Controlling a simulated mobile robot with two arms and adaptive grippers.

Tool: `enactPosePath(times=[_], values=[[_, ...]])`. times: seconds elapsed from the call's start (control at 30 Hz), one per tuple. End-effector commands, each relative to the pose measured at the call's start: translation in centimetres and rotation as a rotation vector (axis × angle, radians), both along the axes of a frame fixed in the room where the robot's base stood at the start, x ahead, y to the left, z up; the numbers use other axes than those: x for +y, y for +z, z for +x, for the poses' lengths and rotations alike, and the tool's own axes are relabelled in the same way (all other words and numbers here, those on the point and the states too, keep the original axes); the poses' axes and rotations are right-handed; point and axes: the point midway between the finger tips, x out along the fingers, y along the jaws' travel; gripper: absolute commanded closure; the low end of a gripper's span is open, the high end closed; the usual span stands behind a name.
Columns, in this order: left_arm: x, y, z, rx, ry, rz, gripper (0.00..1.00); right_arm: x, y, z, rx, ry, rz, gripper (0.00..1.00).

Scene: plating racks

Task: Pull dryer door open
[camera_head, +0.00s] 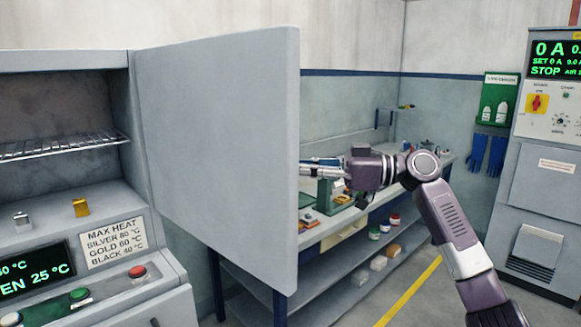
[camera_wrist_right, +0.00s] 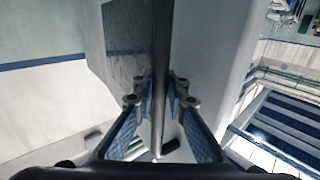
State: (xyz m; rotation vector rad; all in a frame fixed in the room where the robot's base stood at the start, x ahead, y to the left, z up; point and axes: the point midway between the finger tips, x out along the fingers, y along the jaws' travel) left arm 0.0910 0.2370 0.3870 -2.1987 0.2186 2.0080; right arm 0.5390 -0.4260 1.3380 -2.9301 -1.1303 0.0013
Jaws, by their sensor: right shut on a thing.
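The dryer door (camera_head: 215,130) is a flat light grey panel. It stands swung wide out from the dryer (camera_head: 65,62), whose opening is uncovered at the left. My right gripper (camera_head: 322,168) is at the door's free edge, with its fingertips partly hidden behind the panel. In the right wrist view, the gripper (camera_wrist_right: 160,90) has its two fingers closed on a narrow dark upright bar (camera_wrist_right: 162,55) on the door, which looks like the door handle. My left gripper is not in view.
A wire shelf (camera_head: 60,147) spans the dryer's inside. The control panel below has a green button (camera_head: 79,294) and a red button (camera_head: 137,271). A workbench (camera_head: 385,195) with bottles and tools stands behind the door. A grey cabinet (camera_head: 545,190) is at the right. Floor shows near the yellow line (camera_head: 410,290).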

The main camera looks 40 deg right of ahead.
Motion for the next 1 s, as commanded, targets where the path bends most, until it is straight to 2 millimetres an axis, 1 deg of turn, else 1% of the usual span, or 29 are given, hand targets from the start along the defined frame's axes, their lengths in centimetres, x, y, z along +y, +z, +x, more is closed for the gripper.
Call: enactPosePath(times=[0.03,0.17,0.2,0.33,0.37,0.6,0.73,0.87,1.0], values=[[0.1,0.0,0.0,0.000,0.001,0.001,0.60,0.0,-0.3,0.0,0.007,0.002,-0.005,1.00],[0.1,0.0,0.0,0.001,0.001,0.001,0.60,0.0,-0.3,0.0,0.007,0.002,-0.005,1.00],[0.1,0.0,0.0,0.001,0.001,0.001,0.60,0.0,-0.3,0.0,0.007,0.001,-0.005,0.86],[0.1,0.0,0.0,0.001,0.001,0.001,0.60,0.0,-0.2,0.0,0.005,0.000,-0.003,0.72],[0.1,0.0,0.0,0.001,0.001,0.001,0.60,0.0,-0.2,0.0,0.005,0.000,-0.003,0.71],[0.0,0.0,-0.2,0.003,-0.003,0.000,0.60,0.0,-0.1,0.0,0.002,-0.001,-0.002,0.71],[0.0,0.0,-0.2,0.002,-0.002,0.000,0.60,-0.4,0.0,-0.4,0.001,-0.001,0.000,0.71],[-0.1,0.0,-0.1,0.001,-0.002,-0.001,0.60,-1.5,-0.1,-1.6,0.002,-0.003,0.001,0.71],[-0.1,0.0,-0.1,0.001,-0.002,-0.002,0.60,-3.4,-0.1,-3.6,0.001,-0.003,0.001,0.71]])
